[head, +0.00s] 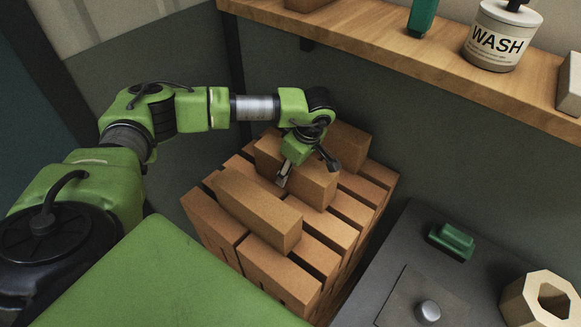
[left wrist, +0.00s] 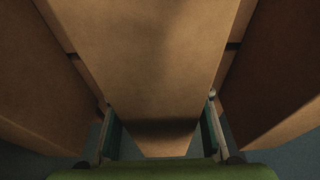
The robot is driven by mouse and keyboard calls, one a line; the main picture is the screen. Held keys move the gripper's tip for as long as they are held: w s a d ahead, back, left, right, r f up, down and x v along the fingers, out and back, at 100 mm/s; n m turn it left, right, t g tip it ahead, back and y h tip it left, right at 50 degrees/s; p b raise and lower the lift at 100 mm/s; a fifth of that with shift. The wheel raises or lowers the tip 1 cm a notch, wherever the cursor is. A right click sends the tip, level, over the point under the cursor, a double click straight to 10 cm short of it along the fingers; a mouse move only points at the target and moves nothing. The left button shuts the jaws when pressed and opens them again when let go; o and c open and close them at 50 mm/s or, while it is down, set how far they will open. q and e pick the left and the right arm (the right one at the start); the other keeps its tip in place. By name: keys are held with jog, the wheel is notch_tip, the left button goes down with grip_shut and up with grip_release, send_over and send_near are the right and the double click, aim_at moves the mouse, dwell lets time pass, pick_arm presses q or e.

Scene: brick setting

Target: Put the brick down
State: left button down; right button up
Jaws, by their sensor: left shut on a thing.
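My left gripper (head: 306,167) reaches down over the back of the brick stack and is shut on a brown brick (head: 318,190). In the left wrist view the held brick (left wrist: 155,75) fills the middle, between the two fingers (left wrist: 160,135). It lies level, at the height of the stack's top layer; I cannot tell whether it touches the bricks under it. A loose brick (head: 258,212) lies in front of it and another brick (head: 349,146) behind it, both on the stack (head: 270,274). My right gripper is not in view.
A dark counter (head: 385,281) with a green block (head: 451,240), a metal knob (head: 428,311) and a pale hexagonal ring (head: 515,299) stands right of the stack. A wooden shelf (head: 400,65) with a WASH jar (head: 497,45) and a green item (head: 422,16) runs along the wall above.

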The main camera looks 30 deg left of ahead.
aim_at(294, 172)
pick_arm(q)
jog(key=shift+w, duration=0.1)
jog(key=c, duration=1.1)
grip_release()
jog(key=b+v, duration=0.1)
jog(key=v, duration=0.6)
jog(key=shift+d+r+b, duration=0.1)
jog(key=shift+r+b, duration=0.05)
jog(key=shift+b, duration=0.15)
jog(key=shift+r, duration=0.15)
jog(key=shift+d, duration=0.1)
